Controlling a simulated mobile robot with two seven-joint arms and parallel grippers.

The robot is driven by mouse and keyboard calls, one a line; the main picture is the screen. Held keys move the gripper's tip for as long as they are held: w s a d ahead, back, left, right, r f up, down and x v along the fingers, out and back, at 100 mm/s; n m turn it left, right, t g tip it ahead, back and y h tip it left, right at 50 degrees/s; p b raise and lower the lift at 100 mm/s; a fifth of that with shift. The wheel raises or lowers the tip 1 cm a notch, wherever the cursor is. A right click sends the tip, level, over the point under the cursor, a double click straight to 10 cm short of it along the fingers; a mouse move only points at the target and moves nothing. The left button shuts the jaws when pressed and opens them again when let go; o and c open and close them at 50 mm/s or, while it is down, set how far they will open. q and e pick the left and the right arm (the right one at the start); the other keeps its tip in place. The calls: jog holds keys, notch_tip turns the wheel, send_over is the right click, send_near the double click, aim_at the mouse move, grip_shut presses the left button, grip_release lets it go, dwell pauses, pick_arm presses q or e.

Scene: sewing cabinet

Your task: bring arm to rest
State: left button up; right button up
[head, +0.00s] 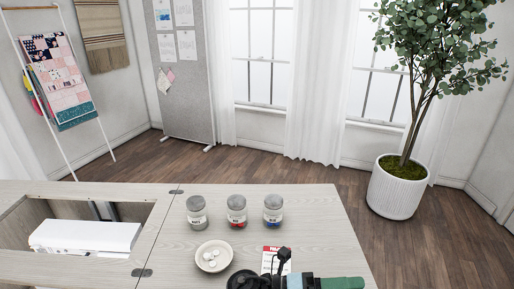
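A black and green jointed part, which looks like my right arm and gripper (262,282), lies across the bottom edge of the head view, over the front of the cabinet top. Its green section is to the right and its black end is to the left. The fingers are not clear, so I cannot tell if they are open or shut. My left gripper is not in view. Three lidded grey jars stand upright in a row: one with a white label (196,212), one with red (236,211) and one with blue (273,210). A white dish (213,257) holds several pale round pieces.
The pale wood cabinet top (315,225) is bare right of the jars. A red and white card (270,258) lies partly behind the black part. At left, an open well holds a white machine (85,236). A potted tree (398,190) stands on the floor beyond.

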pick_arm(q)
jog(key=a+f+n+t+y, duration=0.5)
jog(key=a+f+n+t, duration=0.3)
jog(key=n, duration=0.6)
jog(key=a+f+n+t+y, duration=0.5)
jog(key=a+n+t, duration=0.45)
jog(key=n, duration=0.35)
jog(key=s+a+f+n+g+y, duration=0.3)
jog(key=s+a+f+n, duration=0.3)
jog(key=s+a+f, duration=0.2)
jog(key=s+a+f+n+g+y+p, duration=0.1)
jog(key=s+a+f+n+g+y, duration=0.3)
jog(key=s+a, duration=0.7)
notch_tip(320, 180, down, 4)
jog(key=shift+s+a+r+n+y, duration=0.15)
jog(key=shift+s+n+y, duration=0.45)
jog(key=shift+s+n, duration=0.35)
pick_arm(e)
jog(key=s+d+f+m+h, duration=0.1)
jog(key=s+d+f, duration=0.1)
jog(key=s, duration=0.8)
jog(key=s+d+f+m+h, duration=0.1)
jog(key=s+d, duration=0.4)
jog(key=s, duration=0.5)
notch_tip(320, 180, down, 2)
jog(key=shift+m+g+h, duration=0.4)
jog(key=shift+h, duration=0.4)
